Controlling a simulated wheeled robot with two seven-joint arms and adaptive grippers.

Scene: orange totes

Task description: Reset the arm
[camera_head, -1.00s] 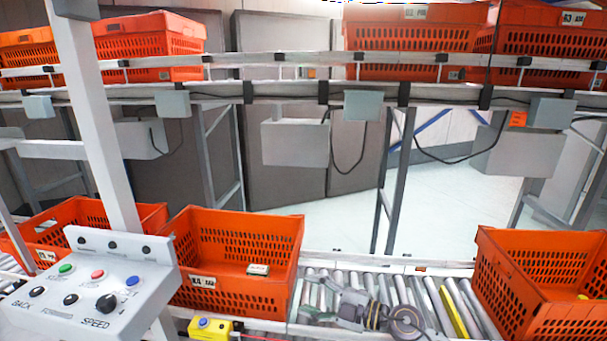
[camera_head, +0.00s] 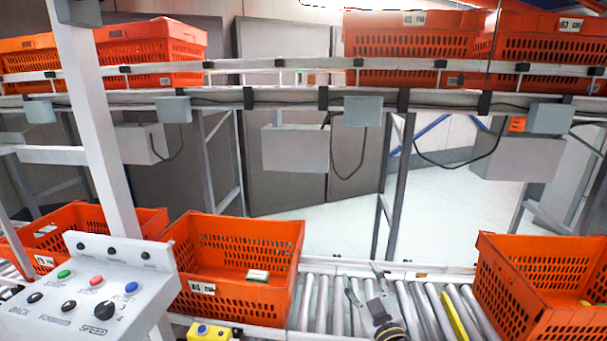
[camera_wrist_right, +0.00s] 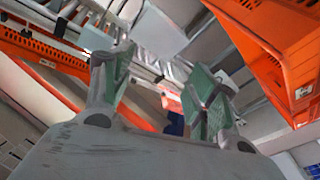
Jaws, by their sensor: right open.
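My right gripper (camera_head: 366,284) is over the grey roller conveyor (camera_head: 318,300), low in the head view, between two orange totes. Its fingers point away from me, up the picture. In the right wrist view my right gripper (camera_wrist_right: 162,88) shows two spread fingers with green pads and nothing between them. My left gripper is not in view.
An orange tote (camera_head: 215,226) with a small box (camera_head: 257,276) stands left of the gripper. Another orange tote (camera_head: 540,300) stands to the right. A control panel (camera_head: 85,290) is at the front left. More totes (camera_head: 410,35) sit on the upper rack.

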